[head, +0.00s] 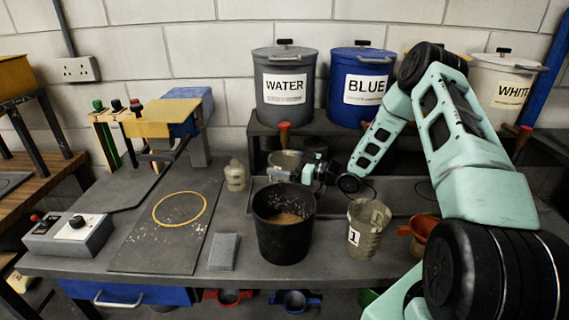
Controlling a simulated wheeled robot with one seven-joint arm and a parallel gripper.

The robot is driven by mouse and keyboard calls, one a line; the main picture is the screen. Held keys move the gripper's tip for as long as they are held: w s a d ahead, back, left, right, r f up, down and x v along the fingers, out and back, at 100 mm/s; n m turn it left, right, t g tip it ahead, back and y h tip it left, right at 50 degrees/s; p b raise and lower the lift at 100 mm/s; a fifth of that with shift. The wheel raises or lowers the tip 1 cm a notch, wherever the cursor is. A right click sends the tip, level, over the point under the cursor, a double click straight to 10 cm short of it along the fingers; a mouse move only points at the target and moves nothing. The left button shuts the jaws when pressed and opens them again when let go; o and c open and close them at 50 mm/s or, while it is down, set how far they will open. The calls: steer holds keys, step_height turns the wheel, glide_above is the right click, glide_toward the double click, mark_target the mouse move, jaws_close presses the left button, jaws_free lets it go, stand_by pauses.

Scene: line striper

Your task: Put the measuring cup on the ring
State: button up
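The yellow ring (180,208) is a thin outline on a dark flat board at the left of the bench, and no vessel stands on it. A beige, stained cup with a "1" label (369,228) stands upright at the front, right of the black bucket; it may be the measuring cup. Another grey-beige vessel (285,161) is below the WATER container's red-handled tap, partly hidden by the bucket and my gripper. My gripper (305,173) points left behind the bucket, close beside that vessel. Its fingers are small and partly hidden, so I cannot tell whether they hold it.
The black bucket (284,222) holds brown material. A grey block (224,251), a beige bottle (235,175) and a control box (69,235) stand on the bench. An orange cup (421,235) is at right. WATER (284,86), BLUE (361,85) and WHITE (505,88) containers stand behind.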

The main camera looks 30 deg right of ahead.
steer(key=shift+r, duration=0.2)
steer(key=shift+s+d+f, duration=0.1)
steer(key=shift+s+d, duration=0.15)
steer(key=b+v, duration=0.3)
steer(key=v, duration=0.8)
steer(key=shift+s+d, duration=0.1)
steer(key=shift+s, duration=0.05)
